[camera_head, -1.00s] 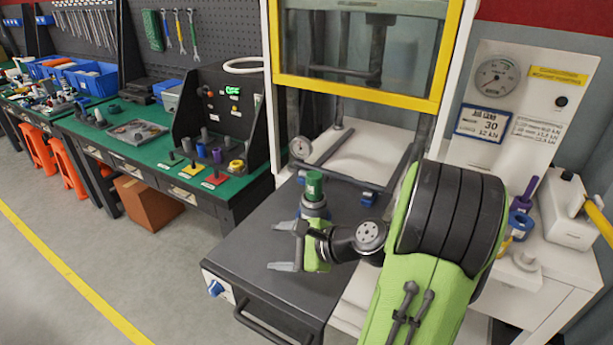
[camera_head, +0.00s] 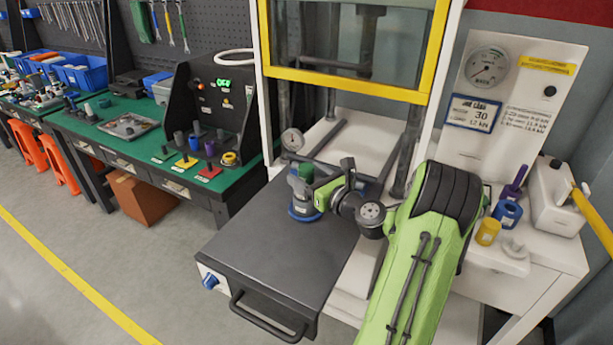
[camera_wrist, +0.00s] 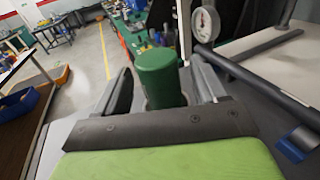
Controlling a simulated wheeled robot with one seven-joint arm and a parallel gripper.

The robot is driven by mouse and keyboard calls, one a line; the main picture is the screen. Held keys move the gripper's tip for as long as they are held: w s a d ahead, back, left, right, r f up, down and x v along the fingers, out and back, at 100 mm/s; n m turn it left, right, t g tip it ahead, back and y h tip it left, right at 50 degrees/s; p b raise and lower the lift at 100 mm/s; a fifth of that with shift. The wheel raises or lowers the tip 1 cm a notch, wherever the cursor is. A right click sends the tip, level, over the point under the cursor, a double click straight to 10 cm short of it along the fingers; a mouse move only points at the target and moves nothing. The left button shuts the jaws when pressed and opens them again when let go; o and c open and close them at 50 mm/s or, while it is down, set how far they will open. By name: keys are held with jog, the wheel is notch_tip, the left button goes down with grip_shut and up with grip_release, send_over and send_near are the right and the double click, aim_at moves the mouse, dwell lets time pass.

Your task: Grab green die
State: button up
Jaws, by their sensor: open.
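The green die (camera_wrist: 160,78) is an upright green cylinder in the wrist view. It stands between the two spread fingers of my gripper (camera_wrist: 163,82), with gaps visible at its sides. In the head view the green die (camera_head: 305,172) shows only in part, on a grey and blue base (camera_head: 304,213) on the dark bench top. My gripper (camera_head: 300,183) is beside it there, its fingers partly hidden. The lower part of the die is hidden by my gripper in the wrist view.
The press frame (camera_head: 350,85) with its yellow-edged guard stands just behind. A small gauge (camera_head: 292,139) is close to the die. The dark bench top (camera_head: 275,255) is clear in front.

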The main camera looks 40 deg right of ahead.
jog(key=w, duration=0.3)
jog(key=shift+f, duration=0.15)
jog(key=shift+s+d, duration=0.1)
jog(key=shift+s, duration=0.05)
jog(key=shift+c, duration=0.6)
jog(key=c, duration=1.2)
jog(key=shift+o, duration=0.2)
jog(key=shift+r, duration=0.2)
notch_tip(320, 180, up, 28)
jog(key=p, duration=1)
